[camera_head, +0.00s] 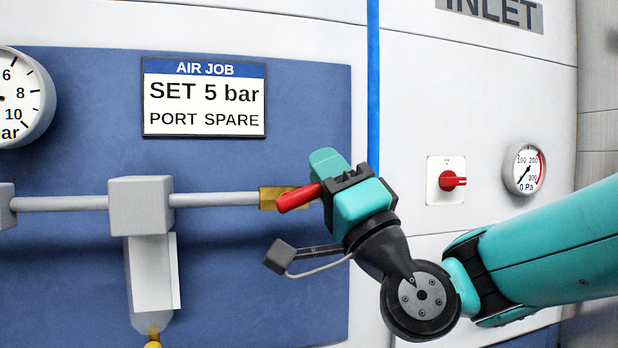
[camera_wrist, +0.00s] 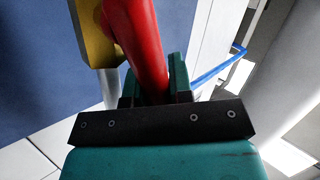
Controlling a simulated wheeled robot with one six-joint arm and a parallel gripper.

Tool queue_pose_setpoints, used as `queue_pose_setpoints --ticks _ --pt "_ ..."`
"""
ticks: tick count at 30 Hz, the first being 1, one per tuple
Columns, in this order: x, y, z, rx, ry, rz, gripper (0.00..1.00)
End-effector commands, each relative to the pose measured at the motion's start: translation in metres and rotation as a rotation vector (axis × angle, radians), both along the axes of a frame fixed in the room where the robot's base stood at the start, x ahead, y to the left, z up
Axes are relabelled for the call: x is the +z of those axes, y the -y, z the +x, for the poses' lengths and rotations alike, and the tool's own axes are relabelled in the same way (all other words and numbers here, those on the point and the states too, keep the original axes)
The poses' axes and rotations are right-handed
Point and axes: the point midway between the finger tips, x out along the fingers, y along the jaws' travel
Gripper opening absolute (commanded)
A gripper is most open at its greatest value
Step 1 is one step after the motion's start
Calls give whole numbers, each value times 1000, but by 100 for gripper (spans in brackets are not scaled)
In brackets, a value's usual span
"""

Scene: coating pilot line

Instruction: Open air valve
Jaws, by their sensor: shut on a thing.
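The air valve has a brass body (camera_head: 268,198) on the grey pipe and a red lever handle (camera_head: 298,197). My gripper (camera_head: 330,185) is at the lever's right end, and its jaws are shut on it. The lever points right, tilted slightly from the pipe's line. In the wrist view the red lever (camera_wrist: 140,45) runs down between the jaws (camera_wrist: 155,90), and the brass body (camera_wrist: 93,35) shows beside it. The lever's gripped end is hidden by the jaws.
A sign (camera_head: 204,97) reads "SET 5 bar, PORT SPARE". A gauge (camera_head: 22,97) is at the far left, and a grey filter block (camera_head: 141,205) sits on the pipe. A blue hose (camera_head: 373,80) runs down behind my gripper. A red rotary switch (camera_head: 451,181) and a Pa gauge (camera_head: 524,169) are at right.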

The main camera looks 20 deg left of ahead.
Motion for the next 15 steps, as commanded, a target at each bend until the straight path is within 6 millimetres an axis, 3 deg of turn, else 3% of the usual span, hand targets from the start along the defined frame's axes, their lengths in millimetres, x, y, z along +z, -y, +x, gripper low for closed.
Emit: queue_pose_setpoints --ticks 10,11,13,15 --pt "2 1 1 -3 1 5 0" --pt "2 1 1 -2 2 5 27" --pt "2 1 1 -3 1 5 43" --pt "1 1 1 -2 1 4 46"
